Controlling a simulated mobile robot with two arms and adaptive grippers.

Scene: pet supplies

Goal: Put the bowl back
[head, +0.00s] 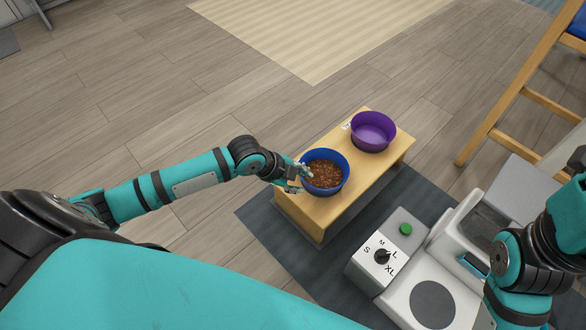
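A blue bowl (326,188) filled with brown kibble is on the near left part of a low wooden stand (372,186). It looks upright, and I cannot see a gap beneath it. My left gripper (300,178) is at the bowl's left rim, with one finger over the rim and another part outside it. I cannot tell whether the fingers press on the rim. A purple bowl (373,132) that looks empty is on the far right part of the stand. My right arm shows at the right edge, but its gripper is not visible.
A grey and white machine (428,303) with a dial marked S, M, L, XL and a green button (405,229) stands right of the stand. A dark mat (262,222) lies beneath. A wooden ladder-like frame (520,85) is at right. The floor at left is clear.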

